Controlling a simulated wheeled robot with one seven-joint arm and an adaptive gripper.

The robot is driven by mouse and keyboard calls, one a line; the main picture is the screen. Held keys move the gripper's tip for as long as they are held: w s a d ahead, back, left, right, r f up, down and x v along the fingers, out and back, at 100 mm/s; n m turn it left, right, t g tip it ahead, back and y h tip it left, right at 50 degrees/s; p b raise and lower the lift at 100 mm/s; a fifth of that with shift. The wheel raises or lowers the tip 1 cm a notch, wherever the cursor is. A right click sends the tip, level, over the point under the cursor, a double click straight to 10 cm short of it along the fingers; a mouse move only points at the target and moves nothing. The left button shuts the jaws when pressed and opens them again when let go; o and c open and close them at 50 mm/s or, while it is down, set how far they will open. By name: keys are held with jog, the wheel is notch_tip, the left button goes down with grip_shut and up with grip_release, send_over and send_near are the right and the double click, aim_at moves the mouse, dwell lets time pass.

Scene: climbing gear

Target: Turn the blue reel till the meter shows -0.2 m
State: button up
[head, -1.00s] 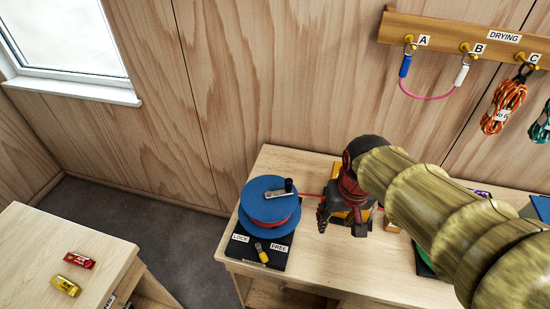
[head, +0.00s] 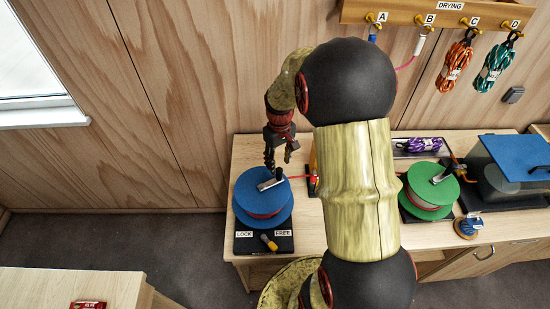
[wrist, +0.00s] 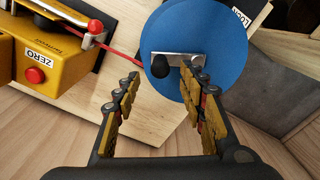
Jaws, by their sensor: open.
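The blue reel (head: 263,200) stands on a black base at the left end of the bench. Its metal crank arm (head: 267,184) with a black knob (wrist: 160,66) lies across the top. My gripper (head: 278,165) is open and empty, above the reel's back edge. In the wrist view the open fingers (wrist: 165,82) point at the reel, with the knob just beyond and between the tips. The yellow meter (wrist: 70,52) with a red ZERO button shows at the wrist view's left; its reading is not visible. In the head view my arm mostly hides it.
A yellow-tipped lever (head: 268,242) sits between LOCK and FREE labels, nearer FREE. A red line (wrist: 120,52) runs from reel to meter. A green reel (head: 430,190) and a blue-lidded tank (head: 515,160) stand right. Ropes hang on the drying rack (head: 430,14).

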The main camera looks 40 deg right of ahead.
aim_at(278, 169)
jog(key=shift+f, duration=3.15)
jog(key=shift+c, duration=0.6)
grip_shut()
jog(key=shift+w, duration=0.9)
jog(key=shift+o, duration=0.6)
grip_release()
